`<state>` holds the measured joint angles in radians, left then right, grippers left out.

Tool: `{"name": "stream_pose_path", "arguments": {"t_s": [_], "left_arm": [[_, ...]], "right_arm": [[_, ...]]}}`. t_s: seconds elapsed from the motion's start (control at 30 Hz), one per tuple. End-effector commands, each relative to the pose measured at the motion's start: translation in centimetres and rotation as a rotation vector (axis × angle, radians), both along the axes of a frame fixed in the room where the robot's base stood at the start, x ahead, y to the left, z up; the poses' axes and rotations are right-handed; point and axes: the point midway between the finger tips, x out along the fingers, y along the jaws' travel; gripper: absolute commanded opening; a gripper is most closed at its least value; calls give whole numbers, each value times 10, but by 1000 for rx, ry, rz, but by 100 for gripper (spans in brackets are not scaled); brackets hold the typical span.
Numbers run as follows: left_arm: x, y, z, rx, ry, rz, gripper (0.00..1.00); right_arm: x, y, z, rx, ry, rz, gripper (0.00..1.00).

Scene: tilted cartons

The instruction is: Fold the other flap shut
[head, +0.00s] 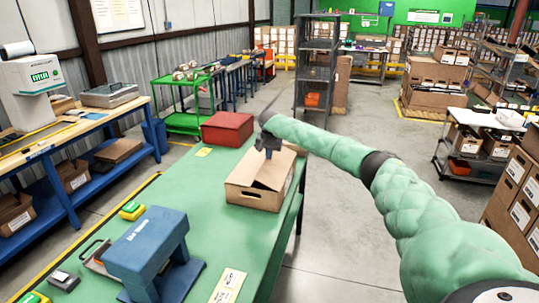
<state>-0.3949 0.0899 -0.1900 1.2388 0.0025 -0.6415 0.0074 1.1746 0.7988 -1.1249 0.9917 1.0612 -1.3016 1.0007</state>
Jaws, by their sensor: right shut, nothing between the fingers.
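My right arm comes in from the right, and my right gripper (268,152) is above the carton's far part, pointing down, shut and empty. Whether it touches a flap I cannot tell. The far flap is partly hidden behind the gripper and arm. My left gripper is not in view.
A red box (228,128) stands on the table behind the carton. A blue metal stand (150,255), a yellow-green device (132,210) and a label card (228,286) lie on the nearer table. The table's right edge is close to the carton.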

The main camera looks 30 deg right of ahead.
Motion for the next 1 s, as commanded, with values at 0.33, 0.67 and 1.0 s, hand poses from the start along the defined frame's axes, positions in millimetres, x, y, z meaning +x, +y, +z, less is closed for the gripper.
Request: {"name": "stream_pose_path", "arguments": {"t_s": [0.33,0.67,1.0], "left_arm": [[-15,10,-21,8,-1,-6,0],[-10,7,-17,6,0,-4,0],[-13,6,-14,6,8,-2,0]], "right_arm": [[9,10,-18,-107,132,0,0],[15,14,-38,-180,217,-2,0],[16,15,-41,-180,216,-1,0]]}}
